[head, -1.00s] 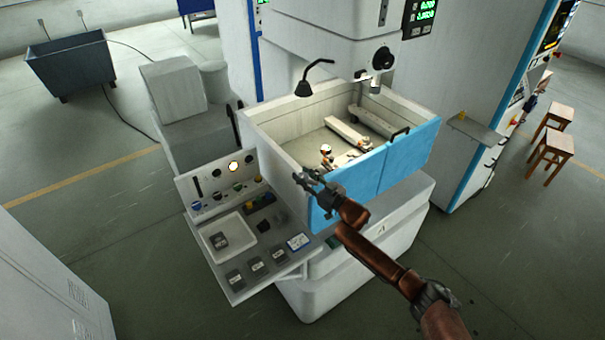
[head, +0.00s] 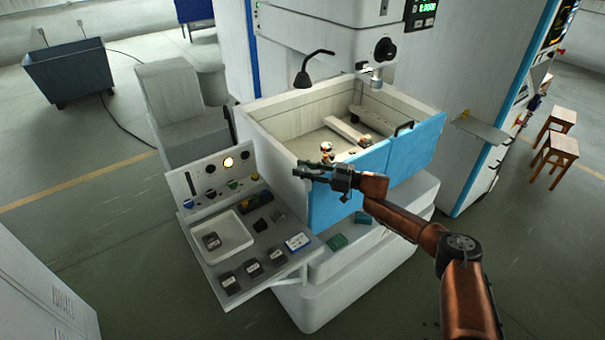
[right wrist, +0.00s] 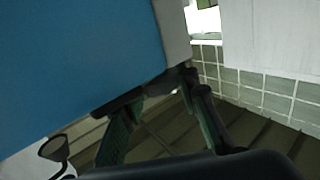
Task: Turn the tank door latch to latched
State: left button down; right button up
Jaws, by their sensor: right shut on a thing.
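The tank's blue door (head: 335,207) forms the front of the open white tank and looks closed. My right gripper (head: 303,170) is at the door's upper left corner, with its fingers pointing left. In the right wrist view the gripper (right wrist: 155,97) has its two fingers close to the lower edge of the blue door (right wrist: 75,60). It is shut on the tank door latch, which the fingers mostly hide. The latch's exact angle cannot be told. My left gripper is not in view.
A control panel with a tray (head: 225,240) and several dark blocks stands left of the door. Small parts lie inside the tank. Two wooden stools (head: 556,155) stand at the right. The floor in front is clear.

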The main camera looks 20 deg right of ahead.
dwell(0.3)
jog(key=o, duration=1.2)
jog(key=shift+c, duration=0.2)
jog(key=v, duration=1.2)
